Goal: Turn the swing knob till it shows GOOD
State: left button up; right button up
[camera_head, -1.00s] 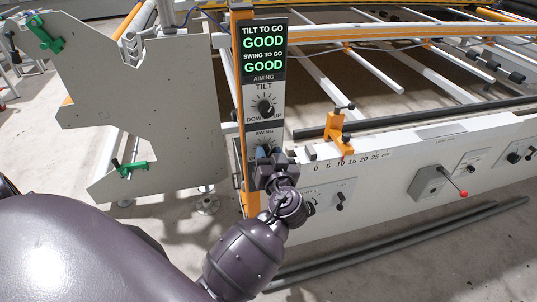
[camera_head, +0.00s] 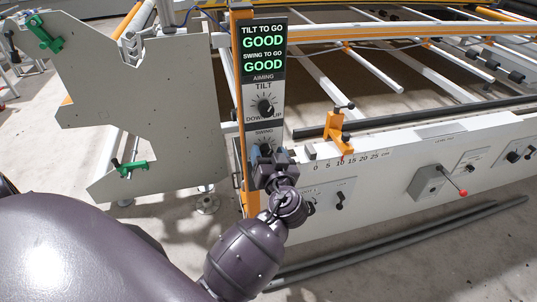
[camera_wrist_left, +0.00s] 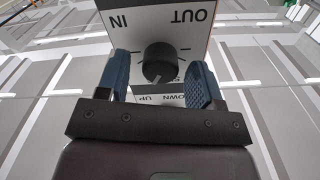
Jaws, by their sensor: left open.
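The sign on the orange post (camera_head: 249,100) reads TILT TO GO GOOD and SWING TO GO GOOD on its display (camera_head: 264,48). Below it is the tilt knob (camera_head: 265,107) on its dial. The swing panel is under that, and its knob is mostly hidden behind my left gripper (camera_head: 270,158) in the head view. In the left wrist view the black swing knob (camera_wrist_left: 159,62) sits between the two blue fingers of my left gripper (camera_wrist_left: 160,80), with a gap on each side. The gripper is open. The words IN and OUT show beside the knob. My right gripper is not in view.
A long white rail (camera_head: 400,165) with a centimetre scale, an orange stop (camera_head: 338,128) and a red-tipped lever (camera_head: 463,194) runs to the right. A grey plate (camera_head: 150,100) with green clamps stands at the left. Grey pipes (camera_head: 400,244) lie on the floor.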

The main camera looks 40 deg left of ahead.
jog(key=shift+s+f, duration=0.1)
pick_arm(q)
jog(key=shift+s+d, duration=0.2)
jog(key=shift+d, duration=0.05)
jog(key=b+v, duration=0.1)
jog(key=v, duration=0.9)
jog(key=shift+b, duration=0.3)
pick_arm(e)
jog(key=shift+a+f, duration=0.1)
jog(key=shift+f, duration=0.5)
pick_arm(q)
jog(key=shift+s, duration=0.1)
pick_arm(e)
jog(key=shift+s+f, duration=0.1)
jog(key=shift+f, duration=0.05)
